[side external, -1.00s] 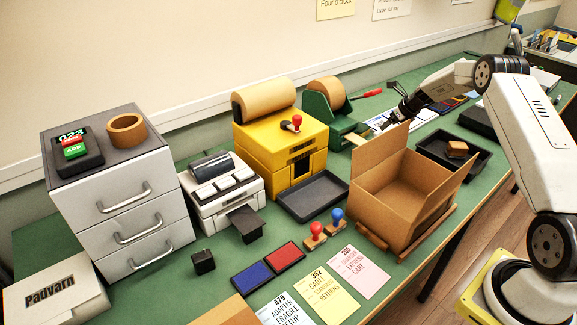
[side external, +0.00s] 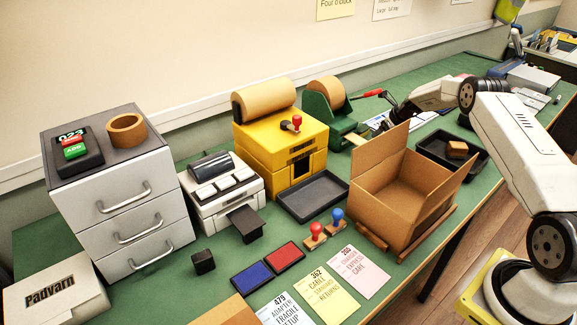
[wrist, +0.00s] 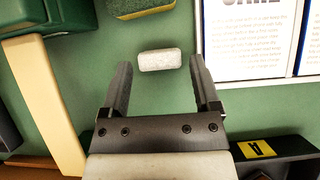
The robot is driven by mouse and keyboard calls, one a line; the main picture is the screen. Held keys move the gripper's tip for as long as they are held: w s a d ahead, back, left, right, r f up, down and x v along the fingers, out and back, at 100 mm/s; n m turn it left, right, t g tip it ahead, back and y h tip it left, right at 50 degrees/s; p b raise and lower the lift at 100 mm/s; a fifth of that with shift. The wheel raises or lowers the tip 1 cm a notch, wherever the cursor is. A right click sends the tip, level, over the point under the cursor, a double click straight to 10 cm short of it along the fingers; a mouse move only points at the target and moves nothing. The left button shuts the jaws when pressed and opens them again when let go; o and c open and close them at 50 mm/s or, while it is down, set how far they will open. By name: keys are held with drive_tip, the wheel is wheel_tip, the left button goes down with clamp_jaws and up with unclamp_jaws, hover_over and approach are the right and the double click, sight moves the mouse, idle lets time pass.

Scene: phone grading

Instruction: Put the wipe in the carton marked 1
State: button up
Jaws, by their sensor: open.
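A small white, rounded block-like piece, which may be the wipe (wrist: 160,59), lies on the green bench top in the wrist view. My gripper (wrist: 160,72) is open, with one finger to each side of this piece and the piece near the fingertips, not gripped. In the side view my gripper is beyond the open cardboard carton (side external: 400,195), and its fingertips are hard to make out behind the flap. The carton stands open on a wooden support. I cannot read a 1 on it. The edge of another carton (side external: 228,313) shows at the bottom.
A yellow and green sponge (wrist: 140,7) lies just beyond the white piece. Printed cards (wrist: 252,40) lie to its right. A green dispenser (side external: 325,112) stands left of my gripper, and a black tray (side external: 432,145) holds a small brown block (side external: 457,149).

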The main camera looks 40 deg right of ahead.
drive_tip(key=shift+x, duration=1.3)
clamp_jaws()
drive_tip(key=shift+r, duration=0.15)
drive_tip(key=shift+s+d+r, duration=0.1)
drive_tip(key=shift+d+r, duration=0.05)
drive_tip(key=shift+r, duration=0.7)
wheel_tip(320, 180, up, 5)
drive_tip(key=s+d, duration=1.3)
drive_tip(key=s, duration=0.1)
drive_tip(key=shift+d, duration=0.4)
